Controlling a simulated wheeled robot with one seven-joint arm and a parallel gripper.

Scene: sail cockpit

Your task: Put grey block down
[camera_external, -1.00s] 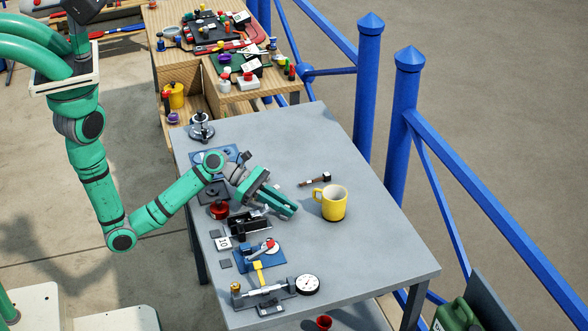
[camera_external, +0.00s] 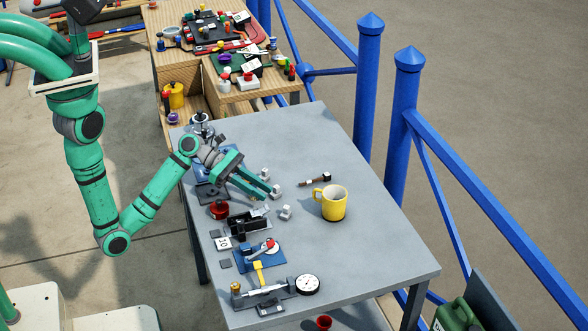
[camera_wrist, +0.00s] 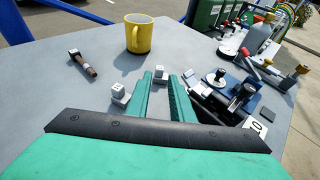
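A small light grey block (camera_external: 285,212) sits on the grey table, left of the yellow mug. It also shows in the wrist view (camera_wrist: 160,74), just beyond my fingertips. My gripper (camera_external: 266,193) is low over the table, left of this block. I cannot tell whether a fingertip touches the nearest one.
The yellow mug (camera_external: 333,204) and a small hammer (camera_external: 315,180) stand to the right. A black fixture (camera_external: 248,224), a blue clamp (camera_external: 260,256) and a dial gauge (camera_external: 306,285) line the table's left side. The table's right side is clear.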

